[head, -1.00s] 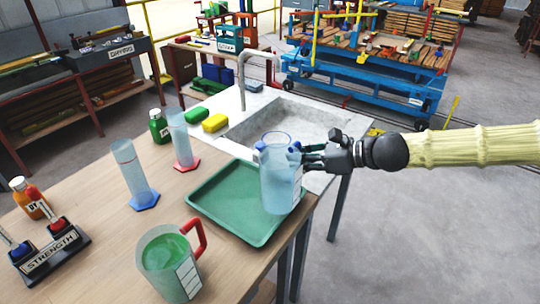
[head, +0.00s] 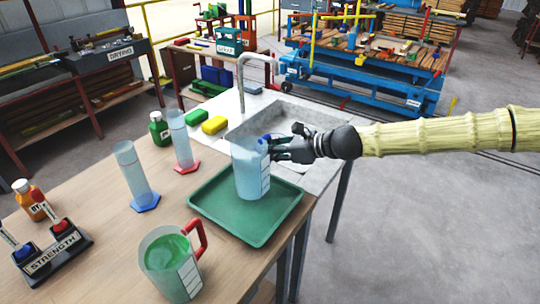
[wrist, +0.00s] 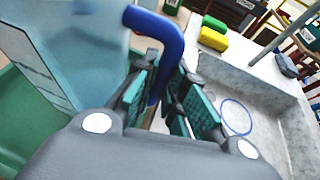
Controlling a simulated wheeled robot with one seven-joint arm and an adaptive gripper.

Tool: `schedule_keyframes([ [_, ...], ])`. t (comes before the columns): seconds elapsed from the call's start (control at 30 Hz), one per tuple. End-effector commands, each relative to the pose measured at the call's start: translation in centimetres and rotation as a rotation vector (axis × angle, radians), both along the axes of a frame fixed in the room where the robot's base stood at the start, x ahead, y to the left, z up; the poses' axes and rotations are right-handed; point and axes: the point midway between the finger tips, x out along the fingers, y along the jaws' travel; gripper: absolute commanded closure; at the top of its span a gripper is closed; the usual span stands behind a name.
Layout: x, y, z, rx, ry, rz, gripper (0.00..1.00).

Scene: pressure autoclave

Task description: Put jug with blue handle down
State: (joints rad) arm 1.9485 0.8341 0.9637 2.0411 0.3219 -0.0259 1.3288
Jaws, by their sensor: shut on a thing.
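The jug with the blue handle (head: 250,170) is clear with pale blue contents and a white label. It is upright over the green tray (head: 217,228); I cannot tell whether its base touches the tray. My gripper (head: 272,147) is at the jug's right side, shut on the blue handle. In the wrist view the blue handle (wrist: 163,40) passes between the finger pads, and the jug body (wrist: 85,50) fills the upper left. The fingers hide part of the handle in the head view.
A jug with a red handle and green liquid (head: 170,262) stands in front of the tray. Two cylinders, with blue (head: 138,180) and red (head: 181,140) bases, stand to the left. A sink (head: 290,118) lies behind. Yellow (head: 214,125) and green (head: 194,117) sponges sit near it.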

Motion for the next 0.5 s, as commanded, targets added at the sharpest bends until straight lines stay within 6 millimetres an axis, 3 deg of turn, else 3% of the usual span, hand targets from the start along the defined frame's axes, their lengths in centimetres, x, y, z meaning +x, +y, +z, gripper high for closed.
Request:
schedule_keyframes([
  [0.2,0.0,0.0,-1.7,0.000,0.001,0.000,1.00],
  [0.5,0.0,-0.1,-2.1,0.001,0.000,0.000,1.00],
])
